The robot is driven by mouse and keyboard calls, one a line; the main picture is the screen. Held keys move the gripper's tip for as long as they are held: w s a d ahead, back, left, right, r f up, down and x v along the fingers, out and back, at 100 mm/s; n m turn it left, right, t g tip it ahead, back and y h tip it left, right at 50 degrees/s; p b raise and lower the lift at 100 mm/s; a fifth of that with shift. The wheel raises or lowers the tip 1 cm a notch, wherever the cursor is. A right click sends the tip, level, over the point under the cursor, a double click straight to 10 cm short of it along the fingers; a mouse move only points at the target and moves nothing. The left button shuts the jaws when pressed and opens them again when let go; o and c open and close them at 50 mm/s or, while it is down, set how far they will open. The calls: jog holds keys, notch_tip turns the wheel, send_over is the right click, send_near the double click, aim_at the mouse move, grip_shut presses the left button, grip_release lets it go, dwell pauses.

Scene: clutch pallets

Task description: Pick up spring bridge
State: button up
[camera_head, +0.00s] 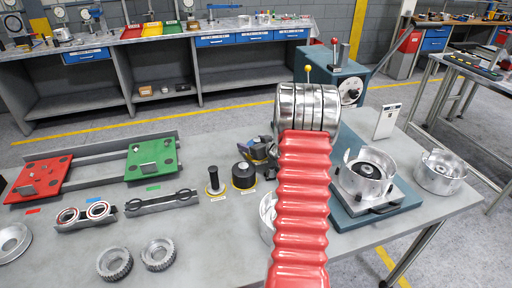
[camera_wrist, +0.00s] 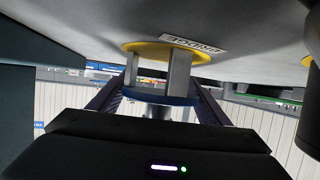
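The spring bridge (camera_wrist: 179,75) shows in the wrist view as grey upright legs with a blue ring (camera_wrist: 165,99) at one end. Its other end meets a yellow round mark (camera_wrist: 140,48) on the table, beside a label that seems to read BRIDGE. My gripper (camera_wrist: 160,92) has its dark fingers apart, one on each side of the bridge near the blue ring. I cannot tell whether they touch it. In the head view my red and silver arm covers much of this spot, and my gripper (camera_head: 262,150) is only partly seen.
A black cylinder (camera_head: 243,175) and a black-handled tool (camera_head: 213,181) stand close left of my gripper. A metal housing (camera_head: 366,175) on a blue fixture stands at right. Gears (camera_head: 114,263), a red plate (camera_head: 38,180) and a green plate (camera_head: 152,159) lie at left.

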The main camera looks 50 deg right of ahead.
jog(key=c, duration=0.9)
jog(key=shift+r, duration=0.1)
notch_tip(320, 180, up, 10)
dwell(0.3)
jog(key=shift+w, duration=0.1)
dwell(0.4)
